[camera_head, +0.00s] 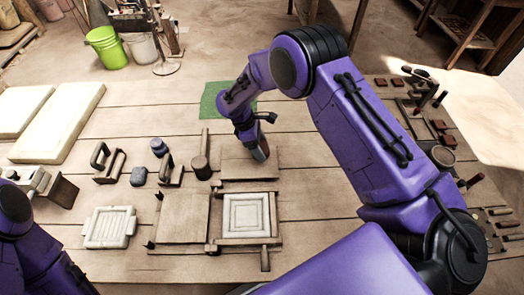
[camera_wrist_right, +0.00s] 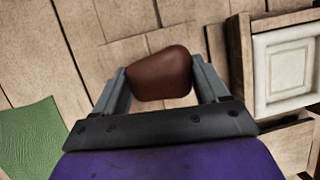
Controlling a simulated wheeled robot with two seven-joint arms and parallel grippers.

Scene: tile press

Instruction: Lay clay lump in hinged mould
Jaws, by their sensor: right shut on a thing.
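The clay lump (camera_wrist_right: 160,75) is reddish brown and rounded. My right gripper (camera_wrist_right: 160,88) is shut on it, one grey finger on each side. In the head view my right gripper (camera_head: 259,150) points down over the table behind the hinged mould, and mostly hides the lump. The hinged mould (camera_head: 276,218) is a wooden frame around a pale, square-patterned recess, which looks empty. A flat wooden panel (camera_head: 182,217) lies beside it on the left. The mould also shows at the right of the wrist view (camera_wrist_right: 248,70), apart from the lump. My left gripper is out of view.
A green mat (camera_head: 212,100) lies behind my right gripper. A wooden board (camera_head: 250,168) lies just behind the mould. A pale tile (camera_head: 109,228), handled tools and a mallet (camera_head: 201,167) are on the left. Small tools line the right edge.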

